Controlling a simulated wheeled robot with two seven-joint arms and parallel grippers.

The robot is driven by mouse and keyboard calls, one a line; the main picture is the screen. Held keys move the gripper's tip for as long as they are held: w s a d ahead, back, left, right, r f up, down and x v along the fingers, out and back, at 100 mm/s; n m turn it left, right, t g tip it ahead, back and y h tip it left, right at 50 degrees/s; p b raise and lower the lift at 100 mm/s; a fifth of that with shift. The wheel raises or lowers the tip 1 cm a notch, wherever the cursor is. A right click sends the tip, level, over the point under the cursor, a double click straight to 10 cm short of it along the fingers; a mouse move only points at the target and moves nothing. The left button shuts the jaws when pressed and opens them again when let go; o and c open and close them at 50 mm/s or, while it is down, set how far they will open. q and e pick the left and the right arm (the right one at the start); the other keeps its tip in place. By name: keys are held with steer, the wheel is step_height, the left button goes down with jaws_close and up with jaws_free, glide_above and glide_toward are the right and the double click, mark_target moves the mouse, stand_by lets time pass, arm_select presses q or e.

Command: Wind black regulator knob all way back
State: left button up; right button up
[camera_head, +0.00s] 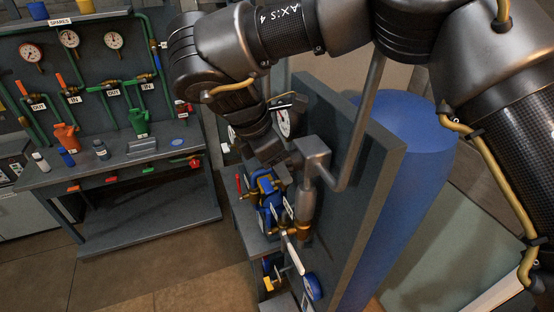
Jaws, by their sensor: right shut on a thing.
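My right arm reaches in from the upper right and bends down to the blue and brass regulator assembly (268,196) beside the grey upright panel. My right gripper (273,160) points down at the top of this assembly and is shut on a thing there. That thing appears to be the black regulator knob, but the gripper and wrist hide it, so its turn cannot be read. A white-faced gauge (284,122) shows partly behind my wrist. My left gripper is not in view.
A grey panel (350,190) and pipe (372,110) stand close right of the gripper, with a blue cylinder (415,130) behind. A white-handled lever (293,256) and blue handwheel (312,287) sit below. A workbench (120,175) with gauges and valves stands left, across open floor.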

steer(key=shift+g, duration=0.4)
steer(key=o, duration=1)
